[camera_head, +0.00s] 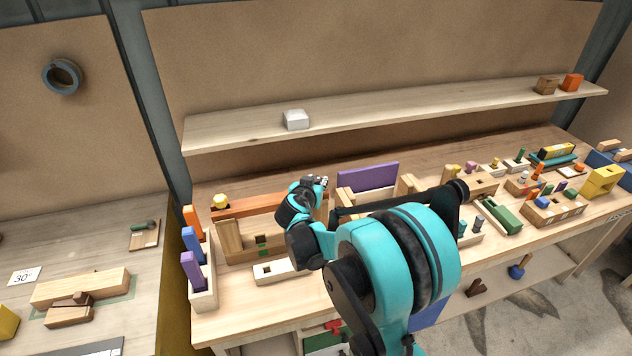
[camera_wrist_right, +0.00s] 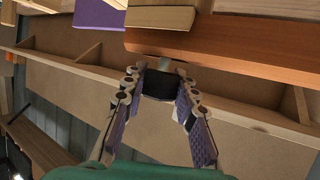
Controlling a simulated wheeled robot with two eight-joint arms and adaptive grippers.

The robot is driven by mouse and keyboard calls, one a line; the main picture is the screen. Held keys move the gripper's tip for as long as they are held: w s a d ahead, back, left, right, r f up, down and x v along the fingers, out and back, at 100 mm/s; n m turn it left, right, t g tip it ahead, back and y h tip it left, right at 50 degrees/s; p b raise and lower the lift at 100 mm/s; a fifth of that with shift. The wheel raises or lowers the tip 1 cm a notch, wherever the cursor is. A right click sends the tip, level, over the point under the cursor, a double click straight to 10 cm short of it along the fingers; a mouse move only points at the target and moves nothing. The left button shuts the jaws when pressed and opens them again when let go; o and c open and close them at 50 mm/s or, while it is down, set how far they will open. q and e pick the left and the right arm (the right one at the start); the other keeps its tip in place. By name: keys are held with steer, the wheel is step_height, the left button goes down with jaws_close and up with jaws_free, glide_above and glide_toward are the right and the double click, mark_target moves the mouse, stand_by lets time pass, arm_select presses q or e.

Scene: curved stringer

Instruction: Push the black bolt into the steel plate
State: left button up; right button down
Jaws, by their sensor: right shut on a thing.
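My right gripper (camera_head: 316,183) is over the workbench in the head view, near the right end of an orange-brown board. In the right wrist view its purple-padded fingers (camera_wrist_right: 160,90) are shut on a dark piece, which looks like the black bolt (camera_wrist_right: 160,83). A small grey tip shows just beyond the dark piece; I cannot tell whether it belongs to it. In the head view the gripper hides the bolt. I cannot make out the steel plate for certain in either view. My left gripper is not in view.
The orange-brown board (camera_head: 262,204) lies on wooden supports beside the gripper. A purple panel (camera_head: 368,178) stands to the right. A rack of coloured blocks (camera_head: 203,290) is at the left. A shelf (camera_head: 400,112) runs above the bench. Several small fixtures crowd the right side.

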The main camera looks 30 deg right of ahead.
steer(key=c, duration=1.1)
jaws_free()
steer(key=v, duration=1.2)
steer(key=s+a+f+n+g+y+b, duration=0.1)
steer(key=s+a+f+n+y, duration=0.2)
steer(key=s, duration=0.4)
steer(key=s+a+f+n+g+y+b, duration=0.1)
steer(key=s+a+f+n+y+b, duration=0.1)
steer(key=s+a, duration=0.4)
steer(key=s+a+f+n+y+b, duration=0.1)
steer(key=s+a+f+n+y, duration=0.2)
steer(key=s, duration=0.5)
steer(key=shift+a+f+n+g+y, duration=0.2)
steer(key=shift+a+f+y, duration=0.25)
steer(key=shift+f, duration=0.45)
steer(key=shift+a+f+n+g+y, duration=0.25)
steer(key=shift+a+f, duration=0.25)
steer(key=shift+f, duration=0.35)
